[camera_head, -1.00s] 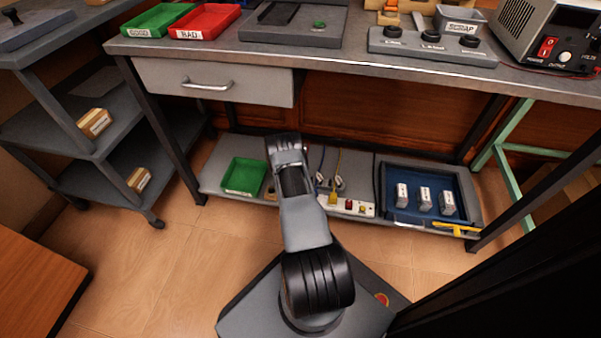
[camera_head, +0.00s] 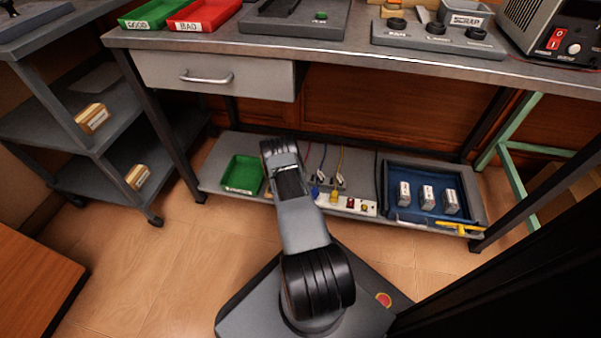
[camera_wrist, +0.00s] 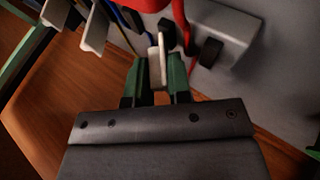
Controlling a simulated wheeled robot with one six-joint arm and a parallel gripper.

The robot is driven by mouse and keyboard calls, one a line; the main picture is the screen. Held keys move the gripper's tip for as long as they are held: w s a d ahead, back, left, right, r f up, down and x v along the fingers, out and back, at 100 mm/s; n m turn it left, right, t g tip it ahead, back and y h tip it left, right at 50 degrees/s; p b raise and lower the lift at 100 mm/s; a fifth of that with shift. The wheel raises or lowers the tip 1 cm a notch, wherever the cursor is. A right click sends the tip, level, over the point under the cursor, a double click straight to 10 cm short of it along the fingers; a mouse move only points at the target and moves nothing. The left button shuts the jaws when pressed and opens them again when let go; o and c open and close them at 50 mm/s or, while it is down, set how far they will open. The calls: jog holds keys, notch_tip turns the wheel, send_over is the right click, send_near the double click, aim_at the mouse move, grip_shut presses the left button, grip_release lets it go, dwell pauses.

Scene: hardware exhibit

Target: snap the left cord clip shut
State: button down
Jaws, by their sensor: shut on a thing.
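My gripper (camera_wrist: 159,82) has its two green fingers shut on a thin, pale upright flap, which looks like part of the left cord clip (camera_wrist: 156,54). A red cord runs right beside it in the wrist view. Two other pale clips, the middle one (camera_wrist: 95,29) and a farther one (camera_wrist: 56,12), stand apart to the left there, with flaps raised. In the head view these two clips show right of my arm, the middle one (camera_head: 322,175) by a blue cord and the other (camera_head: 340,181) by a yellow cord. My arm hides the left clip and my fingertips there.
The lower shelf (camera_head: 222,143) holds a green tray (camera_head: 260,174) left of my arm. A white power strip (camera_head: 338,203) and a blue tray (camera_head: 388,188) with several small boxes are to the right. The workbench top (camera_head: 340,62) overhangs this space.

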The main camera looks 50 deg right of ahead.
jog(key=shift+w+f+n+g+h, duration=0.15)
jog(key=shift+w+n+g+h, duration=0.05)
jog(key=shift+g+h, duration=0.5)
jog(key=shift+w+f+n+g+h, duration=0.1)
jog(key=shift+w+n+g+h, duration=0.1)
jog(key=shift+g+h, duration=0.5)
jog(key=shift+g, duration=0.3)
jog(key=c, duration=1.2)
grip_release()
jog(key=shift+s, duration=0.1)
jog(key=shift+o, duration=0.4)
jog(key=shift+a, duration=0.2)
jog(key=shift+a+f, duration=0.1)
